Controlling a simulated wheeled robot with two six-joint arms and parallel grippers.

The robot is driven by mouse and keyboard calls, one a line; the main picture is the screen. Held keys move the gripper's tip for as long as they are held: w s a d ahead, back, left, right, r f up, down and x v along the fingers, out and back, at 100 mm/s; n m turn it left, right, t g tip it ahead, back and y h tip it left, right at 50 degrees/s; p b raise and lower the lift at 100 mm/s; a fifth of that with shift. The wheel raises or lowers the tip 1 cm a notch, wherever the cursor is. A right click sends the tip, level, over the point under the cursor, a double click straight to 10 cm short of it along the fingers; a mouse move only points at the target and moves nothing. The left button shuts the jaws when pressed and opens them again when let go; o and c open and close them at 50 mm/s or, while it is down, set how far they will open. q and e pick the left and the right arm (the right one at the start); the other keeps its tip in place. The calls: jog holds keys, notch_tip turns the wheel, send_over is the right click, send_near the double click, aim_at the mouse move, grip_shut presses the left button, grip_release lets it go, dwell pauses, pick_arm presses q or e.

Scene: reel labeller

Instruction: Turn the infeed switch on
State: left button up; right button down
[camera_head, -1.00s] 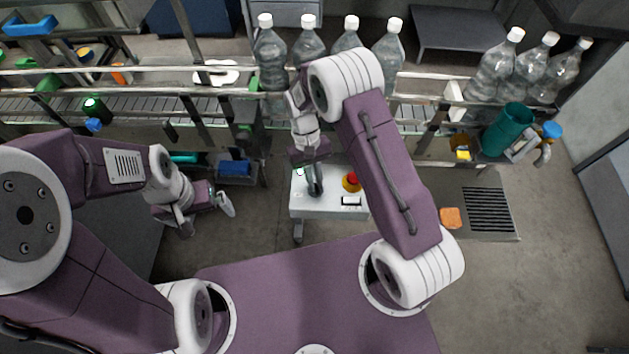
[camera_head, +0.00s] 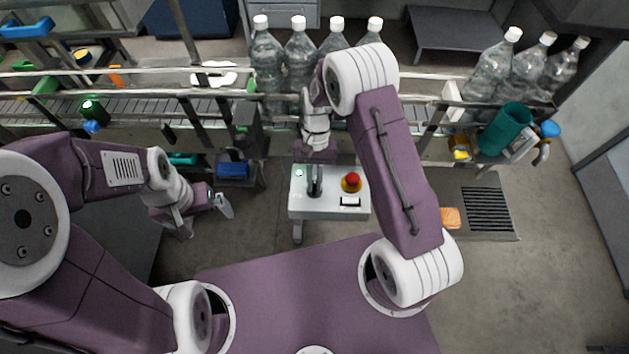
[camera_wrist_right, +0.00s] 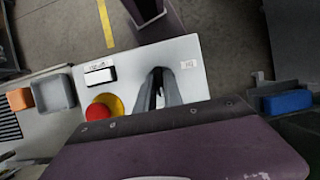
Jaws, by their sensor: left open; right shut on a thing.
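A white control box (camera_head: 330,206) stands in front of the conveyor, with a red stop button (camera_head: 352,180) on a yellow base and a lit green lamp (camera_head: 299,173). My right gripper (camera_head: 315,190) points down at the box top, left of the red button. In the right wrist view its two dark fingers (camera_wrist_right: 156,90) are close together over the white panel (camera_wrist_right: 195,85). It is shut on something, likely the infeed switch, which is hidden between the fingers. My left gripper (camera_head: 224,205) is open and empty, left of the box.
Clear bottles (camera_head: 300,55) with white caps stand behind the right arm on the conveyor (camera_head: 150,105). A blue bin (camera_head: 233,170) hangs near my left gripper.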

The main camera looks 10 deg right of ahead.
jog(key=shift+w, duration=0.1)
jog(key=c, duration=1.5)
grip_release()
jog(key=shift+o, duration=0.2)
jog(key=shift+w+r+b, duration=0.2)
jog(key=shift+r+b, duration=0.1)
jog(key=b+v, duration=0.2)
jog(key=v, duration=0.6)
jog(key=shift+r, duration=0.2)
